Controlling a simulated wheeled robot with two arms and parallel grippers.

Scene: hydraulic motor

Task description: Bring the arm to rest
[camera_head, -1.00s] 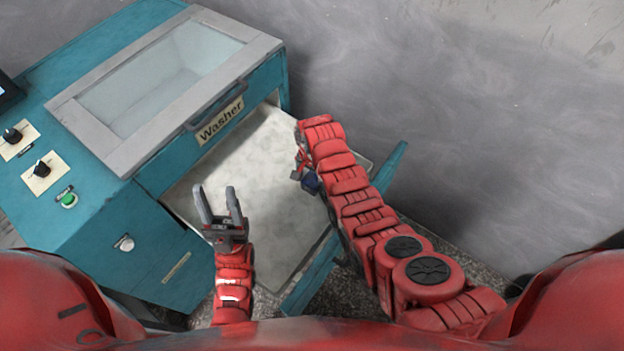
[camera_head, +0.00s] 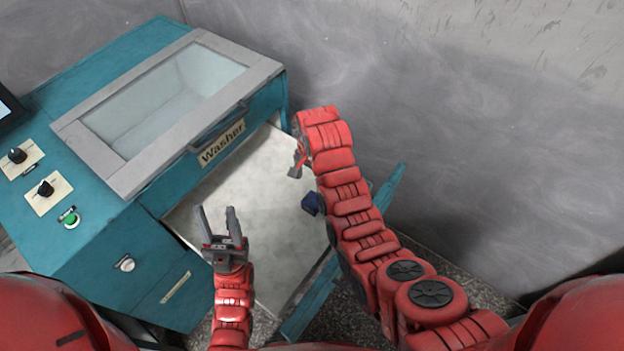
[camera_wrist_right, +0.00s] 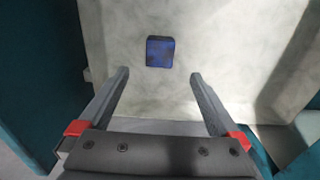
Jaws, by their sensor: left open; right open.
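My right arm reaches over the washer's pulled-out pale drawer (camera_head: 262,179). In the right wrist view my right gripper (camera_wrist_right: 160,74) is open, with nothing between its fingers. A small dark blue block (camera_wrist_right: 160,51) lies on the pale drawer floor beyond the fingertips, apart from them. In the head view the block (camera_head: 311,204) shows beside my right forearm, partly hidden by it. The right gripper's fingers are mostly hidden behind the wrist there. My left gripper (camera_head: 218,211) is open and empty, fingers pointing up in the picture, in front of the drawer's left side.
The teal washer (camera_head: 100,240) stands at the left, with a grey-framed glass lid (camera_head: 165,95), knobs and a green button (camera_head: 70,218). The drawer's teal front edge (camera_head: 390,187) lies close to my right arm. A grey wall (camera_head: 450,110) stands behind; the space at the right is free.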

